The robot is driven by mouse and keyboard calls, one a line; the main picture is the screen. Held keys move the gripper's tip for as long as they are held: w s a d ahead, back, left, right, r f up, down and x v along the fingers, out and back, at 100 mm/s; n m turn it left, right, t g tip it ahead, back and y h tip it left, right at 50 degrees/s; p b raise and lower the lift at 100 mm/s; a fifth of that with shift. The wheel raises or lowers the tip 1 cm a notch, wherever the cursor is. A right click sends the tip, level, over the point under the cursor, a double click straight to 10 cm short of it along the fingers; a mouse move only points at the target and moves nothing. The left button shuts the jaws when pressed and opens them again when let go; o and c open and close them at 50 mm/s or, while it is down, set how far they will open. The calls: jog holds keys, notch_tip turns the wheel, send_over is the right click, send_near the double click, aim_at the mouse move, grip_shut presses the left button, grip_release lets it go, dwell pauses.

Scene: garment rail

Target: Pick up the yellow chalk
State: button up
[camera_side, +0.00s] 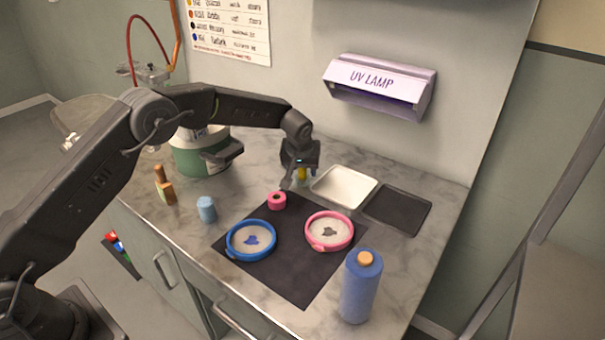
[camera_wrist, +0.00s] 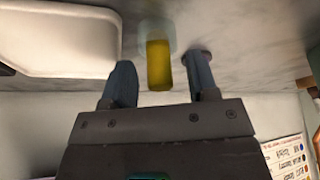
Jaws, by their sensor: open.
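The yellow chalk (camera_wrist: 158,65) shows between the two fingers of my gripper (camera_wrist: 160,78) in the wrist view, with a gap on either side of it. It appears to stand in or on a pale translucent holder (camera_wrist: 156,30). In the side view, the chalk (camera_side: 302,173) is a small yellow patch just below my gripper (camera_side: 301,178), partly hidden by the fingers. My gripper is open and points down around the chalk, near the left end of the white tray.
The white tray (camera_side: 343,175) lies just right of my gripper, with a dark tray (camera_side: 398,222) beyond. A blue bottle (camera_side: 358,295) stands at the front right.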

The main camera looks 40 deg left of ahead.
jog(key=c, duration=1)
